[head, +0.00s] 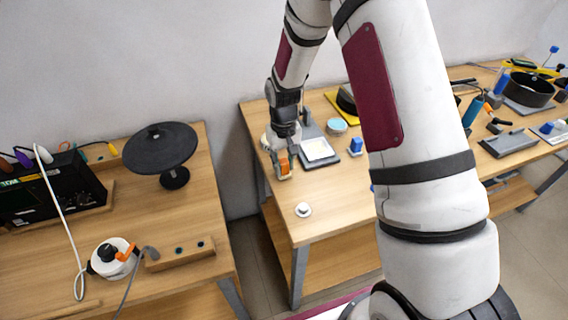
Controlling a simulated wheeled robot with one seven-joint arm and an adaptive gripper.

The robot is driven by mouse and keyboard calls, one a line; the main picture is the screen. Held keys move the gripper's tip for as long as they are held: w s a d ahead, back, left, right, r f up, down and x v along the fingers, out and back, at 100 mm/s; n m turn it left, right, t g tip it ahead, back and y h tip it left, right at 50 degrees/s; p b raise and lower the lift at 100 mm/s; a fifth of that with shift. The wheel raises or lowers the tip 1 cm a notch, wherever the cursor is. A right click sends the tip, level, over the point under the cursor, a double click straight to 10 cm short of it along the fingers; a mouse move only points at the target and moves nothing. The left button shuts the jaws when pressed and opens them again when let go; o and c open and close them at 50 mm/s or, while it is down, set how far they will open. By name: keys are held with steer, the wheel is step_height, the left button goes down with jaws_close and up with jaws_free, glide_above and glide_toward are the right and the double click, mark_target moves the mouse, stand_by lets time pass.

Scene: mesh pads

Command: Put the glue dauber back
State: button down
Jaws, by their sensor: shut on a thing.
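Just right of my gripper is a grey tray with a pale square top (318,150). A small white round piece (303,210) lies on the bare wood in front of my gripper. I cannot tell which thing is the dauber's resting place.
A blue block (355,146) and a light blue-topped tub (337,126) stand right of the tray. On the left table (190,268) are a dark round disc on a stand (160,147) and a black box (50,190). A gap separates the tables. My arm hides part of the middle table.

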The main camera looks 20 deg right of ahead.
steer(key=shift+f, duration=0.25)
steer(key=shift+f, duration=0.1)
steer(key=c, duration=1.3)
jaws_free()
steer(key=shift+c, duration=0.2)
step_height(320, 180, up, 12)
steer(key=b, duration=0.1)
step_height(320, 180, up, 10)
steer(key=t, duration=0.1)
glide_above(284, 161)
steer(key=s, duration=0.5)
steer(key=s+r+t, duration=0.2)
steer(key=s+r, duration=0.3)
steer(key=s, duration=0.6)
steer(key=s+r+t, duration=0.2)
steer(key=s+r, duration=0.2)
steer(key=s, duration=0.6)
steer(key=shift+s+r, duration=0.35)
steer(key=shift+r, duration=0.05)
